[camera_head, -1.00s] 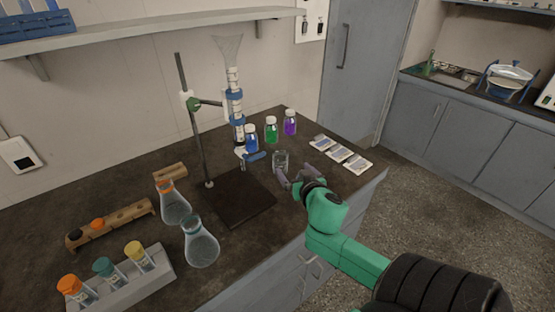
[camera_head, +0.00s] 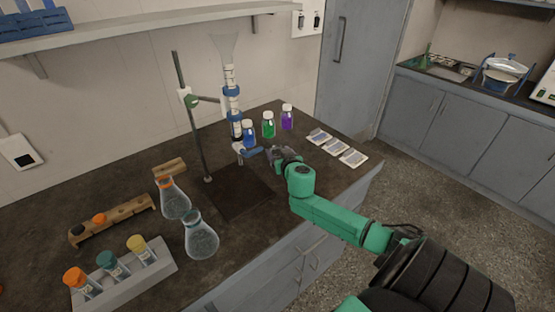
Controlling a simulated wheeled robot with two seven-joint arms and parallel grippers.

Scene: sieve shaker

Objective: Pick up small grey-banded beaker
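My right gripper (camera_head: 281,155) is over the dark bench top, just right of the stand's base and in front of the blue, green and purple bottles. The small beaker cannot be made out now; the gripper covers the place where a small clear vessel stood earlier. The gripper is small and seen from behind, so I cannot tell whether its fingers are open or shut on the beaker. My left gripper is not in view.
A stand base (camera_head: 232,190) holds a rod and glass column (camera_head: 232,95). Bottles are blue (camera_head: 249,135), green (camera_head: 268,128) and purple (camera_head: 287,120). Flat packets (camera_head: 337,147) lie right. Flasks (camera_head: 201,240) and a tube rack (camera_head: 125,275) stand at front left.

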